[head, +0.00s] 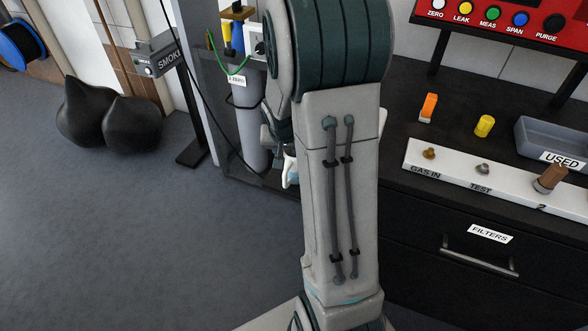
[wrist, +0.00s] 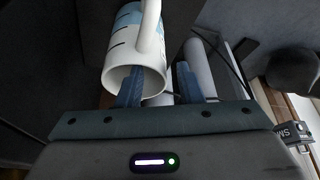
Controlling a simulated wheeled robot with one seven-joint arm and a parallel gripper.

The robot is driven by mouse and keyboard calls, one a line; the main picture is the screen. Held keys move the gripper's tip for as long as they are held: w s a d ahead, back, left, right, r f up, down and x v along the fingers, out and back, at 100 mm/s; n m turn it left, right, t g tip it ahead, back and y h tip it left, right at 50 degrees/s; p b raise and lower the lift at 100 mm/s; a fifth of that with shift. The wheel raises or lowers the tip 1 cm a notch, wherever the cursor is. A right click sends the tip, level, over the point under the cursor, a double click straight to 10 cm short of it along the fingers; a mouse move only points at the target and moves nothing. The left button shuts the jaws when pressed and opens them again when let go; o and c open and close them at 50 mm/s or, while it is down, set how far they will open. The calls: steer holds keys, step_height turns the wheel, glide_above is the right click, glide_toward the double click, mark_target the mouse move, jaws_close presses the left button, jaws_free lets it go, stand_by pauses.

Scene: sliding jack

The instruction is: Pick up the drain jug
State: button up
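The drain jug is a white jug with a handle, blue patches and dark marks. In the wrist view the jug (wrist: 118,50) is at the top, left of centre, its mouth facing my gripper (wrist: 158,85). My blue fingers are spread apart. The left finger overlaps the jug's mouth; I cannot tell whether it is inside or in front. The right finger is right of the jug's rim, with a gap showing. In the head view a white and blue piece, apparently the jug (head: 290,170), shows beside my arm, which hides most of it and my gripper.
A grey cylinder (head: 248,130) stands in a dark rack behind my arm. At right is a black cabinet (head: 450,230) with a drawer, fittings strip (head: 455,165) and grey USED tray (head: 540,140). Black bags (head: 110,120) lie at left. The floor at lower left is clear.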

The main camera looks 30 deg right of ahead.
steer(key=shift+f, duration=0.1)
jaws_close()
stand_by(1.4)
